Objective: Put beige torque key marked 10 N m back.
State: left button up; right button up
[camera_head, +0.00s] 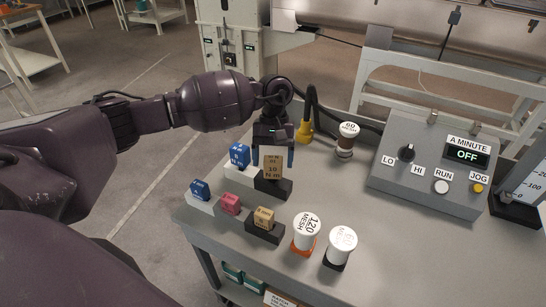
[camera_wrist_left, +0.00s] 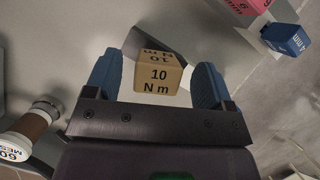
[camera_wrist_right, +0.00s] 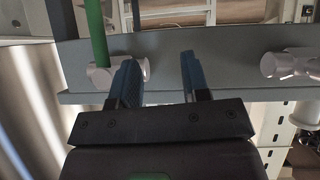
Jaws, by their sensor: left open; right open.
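The beige torque key marked 10 N m (camera_head: 272,167) stands upright at a dark block holder (camera_head: 272,188) on the grey bench. In the left wrist view the key (camera_wrist_left: 158,75) sits between the two blue fingers, with a small gap on each side. My left gripper (camera_head: 273,157) is open and comes down over the key from above. How deep the key sits in its holder is hidden. My right gripper (camera_wrist_right: 163,75) is open and empty in the right wrist view, in front of a grey rail with pale round fittings; it is not in the head view.
Nearby stand blue keys (camera_head: 239,155), a pink key (camera_head: 230,203) and another beige key (camera_head: 264,217). White-capped jars marked 120 mesh (camera_head: 306,232) and 60 mesh (camera_head: 347,138) stand on the bench, with a second white-capped jar (camera_head: 341,244). A control box (camera_head: 432,170) reads OFF at right.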

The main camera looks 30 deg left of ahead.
pick_arm(q)
jog(key=shift+r, duration=0.1)
jog(key=shift+r, duration=0.25)
jog(key=v, duration=1.2)
jog(key=shift+r, duration=0.3)
jog(key=shift+s, duration=0.1)
